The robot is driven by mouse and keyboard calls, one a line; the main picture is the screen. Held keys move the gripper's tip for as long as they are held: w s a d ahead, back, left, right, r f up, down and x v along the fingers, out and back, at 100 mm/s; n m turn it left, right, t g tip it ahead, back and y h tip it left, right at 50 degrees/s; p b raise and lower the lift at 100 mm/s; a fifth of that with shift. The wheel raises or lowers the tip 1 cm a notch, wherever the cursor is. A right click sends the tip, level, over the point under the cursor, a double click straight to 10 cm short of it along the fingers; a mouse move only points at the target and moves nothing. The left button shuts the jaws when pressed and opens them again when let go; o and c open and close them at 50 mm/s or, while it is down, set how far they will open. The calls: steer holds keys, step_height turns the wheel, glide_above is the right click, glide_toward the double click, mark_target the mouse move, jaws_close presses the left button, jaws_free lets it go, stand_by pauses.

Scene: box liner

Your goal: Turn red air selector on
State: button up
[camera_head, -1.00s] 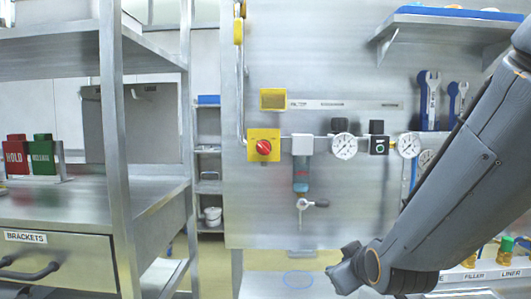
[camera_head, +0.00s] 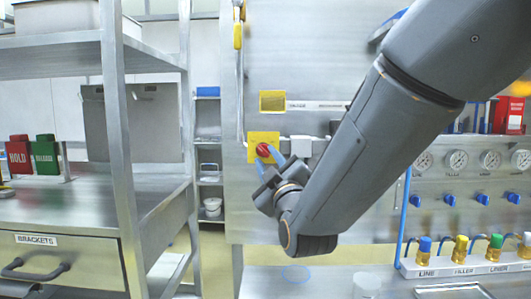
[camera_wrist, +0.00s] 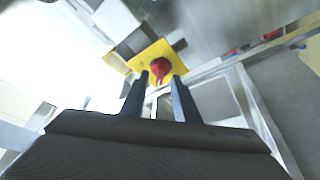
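The red selector knob (camera_head: 263,149) sits on a square yellow plate (camera_head: 251,137) on the steel wall panel. In the wrist view the red knob (camera_wrist: 160,68) stands out from the yellow plate (camera_wrist: 141,60), straight ahead between the finger ends. My gripper (camera_head: 267,159) reaches up to the knob from the lower right in the head view. In the wrist view my gripper (camera_wrist: 160,78) is open, with one finger on each side of the knob's line. The fingers are at or just short of the knob; contact cannot be told.
A grey block (camera_head: 301,147) is fixed right of the yellow plate, close to my wrist. A yellow box (camera_head: 272,101) is above it. A steel shelf rack (camera_head: 118,150) stands left. Gauges (camera_head: 457,160) and blue valves line the right panel.

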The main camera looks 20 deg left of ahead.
mark_target(263, 151)
steer(key=shift+x, duration=1.1)
jaws_close()
